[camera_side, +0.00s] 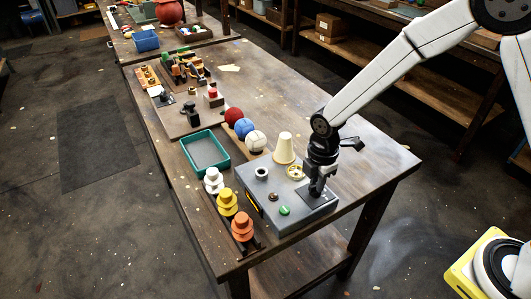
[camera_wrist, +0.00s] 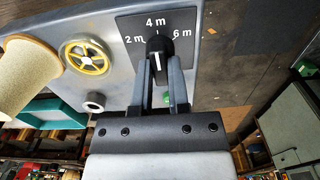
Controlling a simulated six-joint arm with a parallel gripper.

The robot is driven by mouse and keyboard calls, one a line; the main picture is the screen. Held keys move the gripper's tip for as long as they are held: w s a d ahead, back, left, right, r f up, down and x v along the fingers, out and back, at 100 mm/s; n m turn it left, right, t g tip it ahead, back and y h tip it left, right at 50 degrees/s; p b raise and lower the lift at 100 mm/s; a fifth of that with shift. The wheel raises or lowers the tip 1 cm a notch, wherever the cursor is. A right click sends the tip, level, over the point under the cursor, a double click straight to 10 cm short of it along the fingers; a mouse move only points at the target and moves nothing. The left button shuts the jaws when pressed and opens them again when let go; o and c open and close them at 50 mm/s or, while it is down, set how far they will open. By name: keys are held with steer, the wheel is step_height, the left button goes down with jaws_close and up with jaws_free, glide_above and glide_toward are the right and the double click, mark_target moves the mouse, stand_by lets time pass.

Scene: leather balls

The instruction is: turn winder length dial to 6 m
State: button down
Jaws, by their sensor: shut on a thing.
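The winder (camera_side: 262,192) is a grey box at the front of the bench in the side view. Its length dial (camera_wrist: 158,48) is a black knob with a white line, on a dark plate (camera_wrist: 128,24) marked 2 m, 4 m and 6 m. The white line stands upright in the wrist view, in line with the 4 m mark. My gripper (camera_wrist: 160,62) is shut on the dial, one finger on each side. In the side view my gripper (camera_side: 317,188) points down over the dark plate and hides the dial.
A cream cone (camera_side: 284,150), a yellow handwheel (camera_side: 295,171) and a green button (camera_side: 285,210) are on the winder. White, yellow and orange spools (camera_side: 242,226) stand to its left. A teal tray (camera_side: 190,146) and red, blue and white balls (camera_side: 255,141) lie behind. The bench right of the winder is clear.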

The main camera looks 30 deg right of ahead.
steer(key=shift+m, duration=0.5)
steer(key=m, duration=1.1)
stand_by(0.3)
steer(key=c, duration=0.6)
jaws_free()
steer(key=shift+r, duration=0.15)
steer(key=shift+r, duration=3.8)
